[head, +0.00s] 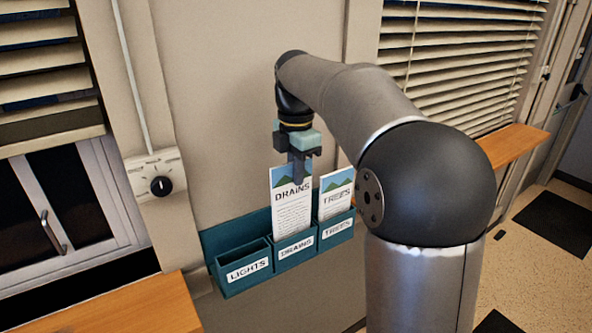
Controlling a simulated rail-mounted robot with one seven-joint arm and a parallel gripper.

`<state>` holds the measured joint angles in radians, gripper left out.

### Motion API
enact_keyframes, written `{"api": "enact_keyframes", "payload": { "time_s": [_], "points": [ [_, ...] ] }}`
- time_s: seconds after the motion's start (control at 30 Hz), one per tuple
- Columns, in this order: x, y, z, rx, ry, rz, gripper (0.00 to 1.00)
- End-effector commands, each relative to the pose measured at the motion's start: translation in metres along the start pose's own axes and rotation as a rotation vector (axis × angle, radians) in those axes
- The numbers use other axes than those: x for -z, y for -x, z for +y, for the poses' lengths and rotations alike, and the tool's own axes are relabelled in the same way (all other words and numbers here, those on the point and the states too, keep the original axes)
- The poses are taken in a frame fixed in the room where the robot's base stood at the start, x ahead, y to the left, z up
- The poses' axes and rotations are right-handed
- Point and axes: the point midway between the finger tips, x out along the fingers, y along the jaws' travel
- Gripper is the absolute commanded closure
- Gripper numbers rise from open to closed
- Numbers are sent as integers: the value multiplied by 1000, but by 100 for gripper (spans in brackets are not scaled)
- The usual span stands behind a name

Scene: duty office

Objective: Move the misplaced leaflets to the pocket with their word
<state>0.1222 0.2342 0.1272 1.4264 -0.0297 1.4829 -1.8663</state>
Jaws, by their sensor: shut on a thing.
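A teal wall rack has three pockets labelled LIGHTS (247,270), DRAINS (296,247) and TREES (337,228). My gripper (299,172) points down above the DRAINS pocket and is shut on the upper part of a DRAINS leaflet (291,212). This leaflet stands upright, with its lower end at or behind the front of the DRAINS pocket; how deep it sits is hidden. A TREES leaflet (335,197) stands in the TREES pocket. The LIGHTS pocket shows no leaflet. My arm covers the area right of the rack.
A dial switch (159,186) is on the wall left of the rack. Wooden ledges stand at lower left (135,308) and at right (512,146). Blinds (460,50) cover the window at upper right. The wall above the LIGHTS pocket is clear.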

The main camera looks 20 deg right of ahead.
Motion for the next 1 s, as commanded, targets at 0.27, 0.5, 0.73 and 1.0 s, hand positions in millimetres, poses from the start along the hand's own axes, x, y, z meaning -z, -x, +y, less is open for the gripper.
{"api": "enact_keyframes", "payload": {
  "time_s": [0.27, 0.5, 0.73, 1.0],
  "points": [
    [0, -26, 0, 0, 0, 0, 100],
    [0, -42, 0, 0, 0, 0, 100],
    [0, -47, 0, 0, 0, 0, 100],
    [0, -47, 0, 0, 0, 0, 76]
  ]
}}
